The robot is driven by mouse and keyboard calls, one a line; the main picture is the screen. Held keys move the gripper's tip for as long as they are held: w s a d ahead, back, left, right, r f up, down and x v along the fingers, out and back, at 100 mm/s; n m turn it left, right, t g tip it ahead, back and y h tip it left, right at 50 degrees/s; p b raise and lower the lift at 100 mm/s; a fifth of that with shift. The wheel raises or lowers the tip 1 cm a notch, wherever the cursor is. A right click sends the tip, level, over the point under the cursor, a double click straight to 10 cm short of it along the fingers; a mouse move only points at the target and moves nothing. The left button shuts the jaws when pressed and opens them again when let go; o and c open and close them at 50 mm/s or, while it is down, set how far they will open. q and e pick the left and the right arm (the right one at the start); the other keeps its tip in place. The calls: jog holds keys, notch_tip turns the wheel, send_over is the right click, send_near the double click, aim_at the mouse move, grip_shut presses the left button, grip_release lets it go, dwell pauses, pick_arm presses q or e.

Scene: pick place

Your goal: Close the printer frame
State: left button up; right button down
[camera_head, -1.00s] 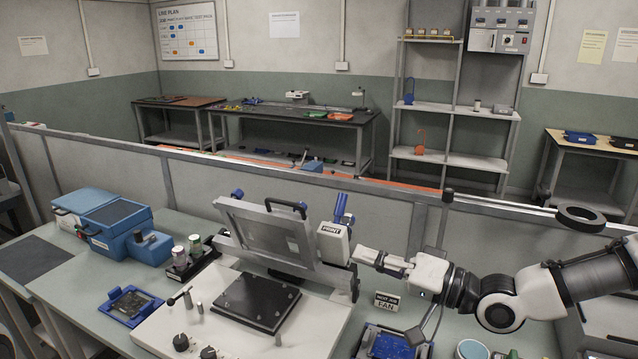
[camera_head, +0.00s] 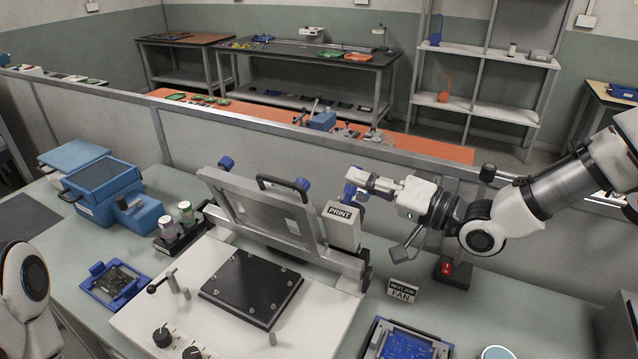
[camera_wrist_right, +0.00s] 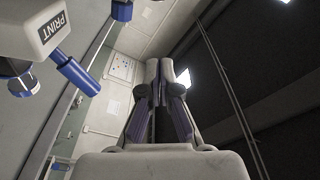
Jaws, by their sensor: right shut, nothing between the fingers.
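The printer frame (camera_head: 268,212) is tilted up and open above the white printer base, with a black handle (camera_head: 283,184) on its top edge. A black plate (camera_head: 251,284) lies on the base below it. A grey block marked PRINT (camera_head: 341,226) sits at the frame's right side; it also shows in the right wrist view (camera_wrist_right: 42,30). My right gripper (camera_head: 352,179) is shut and empty, just above and behind the PRINT block; its closed fingers (camera_wrist_right: 166,75) show in the wrist view. I cannot tell whether it touches anything. My left gripper is not in view; only part of my left arm shows.
A blue box (camera_head: 105,190) and two small jars (camera_head: 176,222) stand left of the printer. Blue board fixtures lie left (camera_head: 114,281) and right (camera_head: 405,342). A low partition (camera_head: 110,118) runs behind the bench.

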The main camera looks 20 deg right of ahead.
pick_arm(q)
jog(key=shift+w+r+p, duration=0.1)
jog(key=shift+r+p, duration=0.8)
pick_arm(e)
jog(key=w+a+f, duration=0.2)
jog(key=w+a, duration=0.1)
jog(key=a, duration=0.3)
jog(key=shift+a, duration=0.25)
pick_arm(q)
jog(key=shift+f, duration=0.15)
pick_arm(e)
jog(key=shift+a, duration=0.15)
